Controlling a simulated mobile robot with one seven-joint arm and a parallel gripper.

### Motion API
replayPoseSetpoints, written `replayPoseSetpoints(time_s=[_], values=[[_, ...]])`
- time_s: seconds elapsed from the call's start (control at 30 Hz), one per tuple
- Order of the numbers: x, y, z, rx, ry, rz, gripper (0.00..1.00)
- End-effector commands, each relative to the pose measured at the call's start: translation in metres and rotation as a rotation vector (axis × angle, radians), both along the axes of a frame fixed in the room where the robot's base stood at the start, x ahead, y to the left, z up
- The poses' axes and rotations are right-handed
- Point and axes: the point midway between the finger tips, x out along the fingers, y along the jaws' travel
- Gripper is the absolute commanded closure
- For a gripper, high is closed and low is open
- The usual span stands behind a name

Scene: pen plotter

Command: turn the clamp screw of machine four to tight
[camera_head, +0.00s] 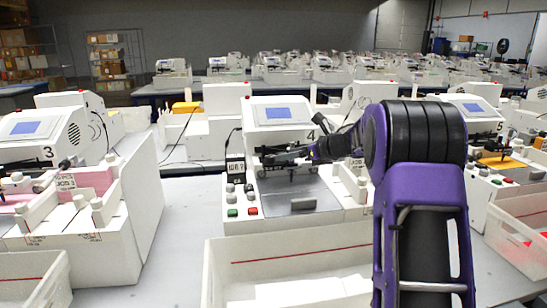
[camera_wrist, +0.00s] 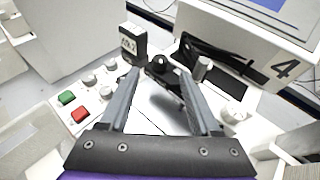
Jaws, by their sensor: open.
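Machine four (camera_head: 283,118), a white plotter with a blue screen and a "4" on its side, stands mid-picture in the head view. Its "4" also shows at the upper right of the wrist view (camera_wrist: 284,68). A black knob (camera_wrist: 158,64), which looks like the clamp screw, appears between and just beyond my fingertips in the wrist view. My gripper (camera_wrist: 157,76) is open, with one grey finger on each side of the knob's image. I cannot tell whether they touch it. In the head view my arm reaches in from the right, and the knob cannot be made out.
A button panel with a green button (camera_wrist: 66,98) and a red button (camera_wrist: 80,115) lies left of the gripper. A small black-and-white counter (camera_wrist: 132,42) stands close behind the left finger. A white bin (camera_head: 290,256) sits before machine four. Machine three (camera_head: 45,130) stands left.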

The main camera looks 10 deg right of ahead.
Motion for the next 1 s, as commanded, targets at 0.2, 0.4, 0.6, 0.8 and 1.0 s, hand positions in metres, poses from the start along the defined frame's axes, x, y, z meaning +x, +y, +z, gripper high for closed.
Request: replayPoseSetpoints(time_s=[0.2, 0.4, 0.6, 0.8, 1.0], values=[[0.032, 0.026, -0.017, 0.002, 0.001, 0.0, 0.36], [0.047, 0.038, -0.025, 0.001, -0.001, 0.0, 0.36], [0.051, 0.041, -0.027, 0.0, 0.0, -0.001, 0.36], [0.051, 0.04, -0.027, 0.001, 0.001, -0.002, 0.41], [0.051, 0.04, -0.027, 0.001, 0.001, -0.002, 0.77]])
